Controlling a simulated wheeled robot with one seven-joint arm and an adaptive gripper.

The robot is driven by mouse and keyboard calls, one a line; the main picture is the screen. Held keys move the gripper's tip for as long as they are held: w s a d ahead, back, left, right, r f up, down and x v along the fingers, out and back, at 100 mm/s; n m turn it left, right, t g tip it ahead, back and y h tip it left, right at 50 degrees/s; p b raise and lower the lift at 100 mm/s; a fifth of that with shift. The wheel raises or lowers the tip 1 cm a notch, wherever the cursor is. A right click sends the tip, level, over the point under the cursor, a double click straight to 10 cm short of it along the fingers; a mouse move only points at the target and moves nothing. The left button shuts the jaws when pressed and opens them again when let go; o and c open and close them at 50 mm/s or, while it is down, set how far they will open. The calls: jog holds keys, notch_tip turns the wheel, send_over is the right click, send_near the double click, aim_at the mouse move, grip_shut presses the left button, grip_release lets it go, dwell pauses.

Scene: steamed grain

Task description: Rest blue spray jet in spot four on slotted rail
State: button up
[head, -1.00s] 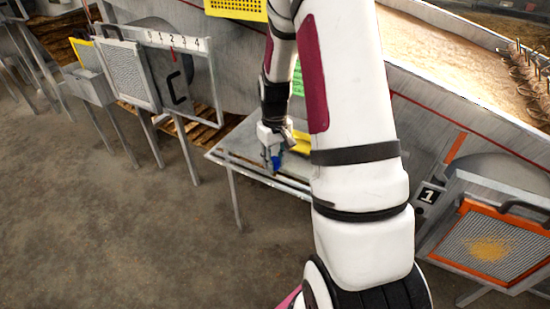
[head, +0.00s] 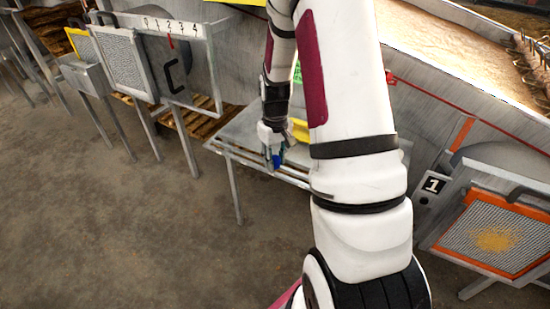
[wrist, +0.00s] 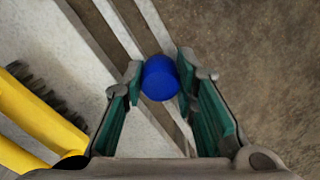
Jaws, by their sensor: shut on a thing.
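The blue spray jet (wrist: 160,78) is between the fingertips of my gripper (wrist: 158,84) in the wrist view, seen end-on as a round blue top. My gripper is shut on it. In the head view the blue jet (head: 277,161) shows below my gripper (head: 273,150), over the front edge of the metal table. Pale parallel rail bars (wrist: 112,28) with a dark gap run under the jet in the wrist view. The slots are not clear, and I cannot tell whether the jet touches the rail.
A yellow-handled brush (wrist: 40,118) lies on the metal table (head: 228,138) beside my gripper. A panel numbered up to 4 (head: 172,27) stands at the left. An orange-framed screen (head: 495,240) with grain is at the right. Open floor lies in front.

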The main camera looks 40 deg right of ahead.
jog(key=shift+f, duration=0.15)
jog(key=o, duration=1.2)
notch_tip(320, 180, up, 12)
jog(key=shift+r, duration=0.1)
jog(key=shift+a, duration=0.1)
dwell(0.3)
